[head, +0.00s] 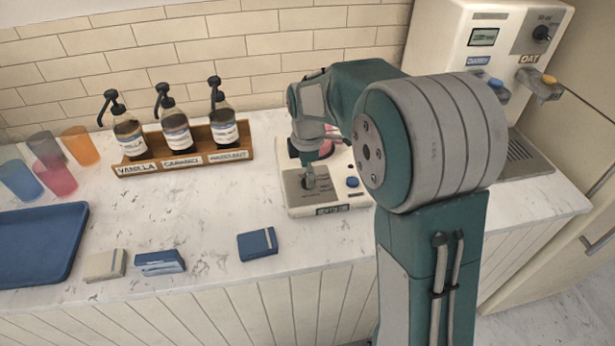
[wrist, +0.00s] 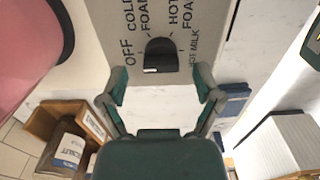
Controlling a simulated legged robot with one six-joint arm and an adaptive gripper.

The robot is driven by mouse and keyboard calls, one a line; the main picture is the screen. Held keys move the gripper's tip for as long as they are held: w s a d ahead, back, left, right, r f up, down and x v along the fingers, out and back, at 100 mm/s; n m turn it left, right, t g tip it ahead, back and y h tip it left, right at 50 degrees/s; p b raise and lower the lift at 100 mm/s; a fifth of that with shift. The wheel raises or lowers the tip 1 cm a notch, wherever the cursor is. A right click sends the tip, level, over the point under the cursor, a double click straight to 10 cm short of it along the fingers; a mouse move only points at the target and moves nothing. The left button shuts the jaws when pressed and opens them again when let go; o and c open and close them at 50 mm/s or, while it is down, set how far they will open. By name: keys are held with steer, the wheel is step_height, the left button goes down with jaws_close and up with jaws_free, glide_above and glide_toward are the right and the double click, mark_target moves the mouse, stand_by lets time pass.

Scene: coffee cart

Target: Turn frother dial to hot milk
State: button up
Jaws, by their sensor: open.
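The frother (head: 333,196) is a low pale machine on the counter with a grey top plate. In the wrist view its black dial (wrist: 161,54) sits on the grey panel (wrist: 110,40), with OFF, COLD FOAM, HOT FOAM and HOT MILK printed around it. A short white mark shows at the dial's lower edge; I cannot tell which label it means. My gripper (wrist: 158,76) is open, one finger to each side of the dial and slightly short of it, with nothing visibly held. In the head view my gripper (head: 308,178) points down over the panel, partly hiding the dial.
A pink jug (wrist: 34,38) stands close beside the panel. A wooden syrup rack (head: 185,160) with pump bottles is to the left.

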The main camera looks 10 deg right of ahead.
steer(key=shift+f, duration=0.95)
steer(key=c, duration=1.1)
steer(key=shift+c, duration=0.2)
